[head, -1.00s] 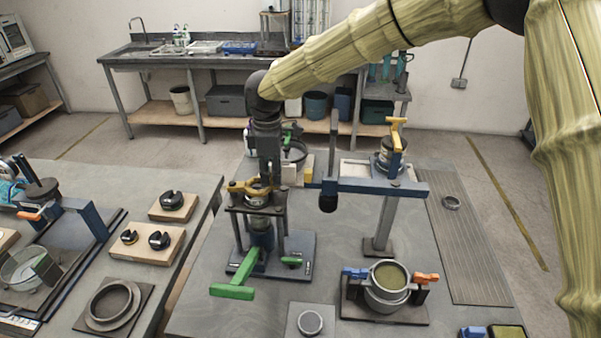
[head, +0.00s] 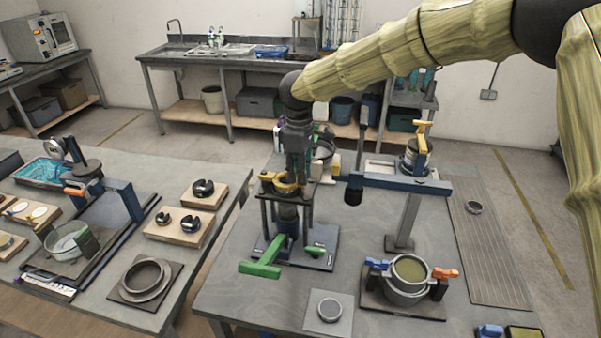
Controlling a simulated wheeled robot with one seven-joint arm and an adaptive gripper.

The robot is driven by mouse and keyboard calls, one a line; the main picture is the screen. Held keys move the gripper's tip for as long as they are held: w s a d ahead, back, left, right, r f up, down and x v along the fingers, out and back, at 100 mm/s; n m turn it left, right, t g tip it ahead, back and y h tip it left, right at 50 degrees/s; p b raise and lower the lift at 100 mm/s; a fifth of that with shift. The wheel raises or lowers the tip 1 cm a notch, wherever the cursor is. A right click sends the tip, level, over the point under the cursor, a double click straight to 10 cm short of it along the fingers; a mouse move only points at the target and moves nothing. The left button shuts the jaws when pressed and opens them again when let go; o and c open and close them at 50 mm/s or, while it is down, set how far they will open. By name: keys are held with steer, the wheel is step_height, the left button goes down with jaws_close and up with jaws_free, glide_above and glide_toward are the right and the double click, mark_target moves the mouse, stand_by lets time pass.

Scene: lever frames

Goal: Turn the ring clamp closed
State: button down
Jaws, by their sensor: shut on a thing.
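The ring clamp (head: 279,187) is a yellow-orange piece on top of a dark post stand (head: 262,205), left of the middle in the head view. My gripper (head: 297,186) points down at the clamp's right side and is shut on it. The fingertips and the part of the clamp between them are largely hidden, so the exact grip cannot be made out. A green handle (head: 262,270) sticks out low at the front of the same stand.
A blue beam fixture (head: 400,182) with a yellow handle (head: 423,135) stands close on the right. A pot with blue and orange handles (head: 408,290) is at front right. A grey ring on a plate (head: 330,309) lies in front. A second table (head: 110,225) is at left.

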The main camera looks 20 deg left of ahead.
steer(key=shift+s+d+f, duration=0.1)
steer(key=shift+s+f, duration=0.15)
steer(key=shift+f, duration=0.15)
steer(key=c, duration=1.3)
jaws_free()
steer(key=shift+w+r, duration=0.1)
steer(key=shift+r, duration=0.1)
steer(key=shift+r, duration=0.15)
steer(key=shift+r, duration=0.3)
step_height(320, 180, up, 11)
steer(key=shift+r, duration=0.1)
